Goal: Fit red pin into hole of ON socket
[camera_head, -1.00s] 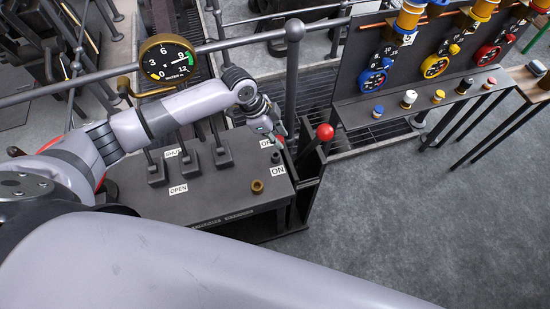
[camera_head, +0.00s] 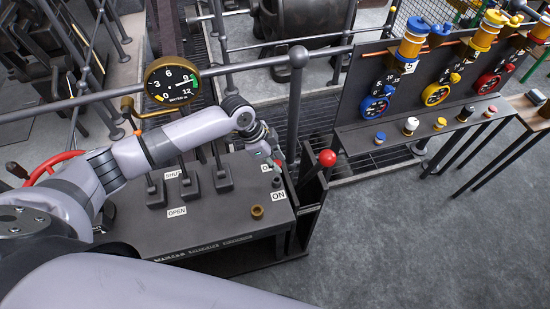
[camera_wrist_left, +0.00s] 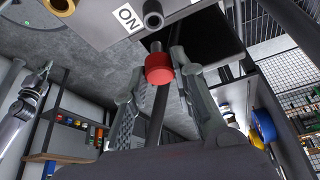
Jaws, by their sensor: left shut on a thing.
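The red pin (camera_wrist_left: 158,70), a red collar with a grey metal shaft, is between the fingers of my left gripper (camera_wrist_left: 157,66), which is shut on it. The left gripper (camera_head: 275,165) is over the right end of the grey bench in the head view. The ON socket (camera_wrist_left: 152,14), a dark hollow ring, shows beyond the pin in the wrist view, beside the ON label (camera_wrist_left: 128,17). The pin appears apart from it. In the head view the ON socket (camera_head: 277,182) lies just below the gripper. My right gripper (camera_wrist_left: 44,72) shows small at the left of the wrist view.
A brass ring (camera_head: 257,212) stands on the bench (camera_head: 225,228). Three dark levers (camera_head: 190,182) stand to the left. A red-knobbed lever (camera_head: 326,159) rises close on the right. A gauge (camera_head: 171,82) is behind. Open floor (camera_head: 400,235) lies to the right.

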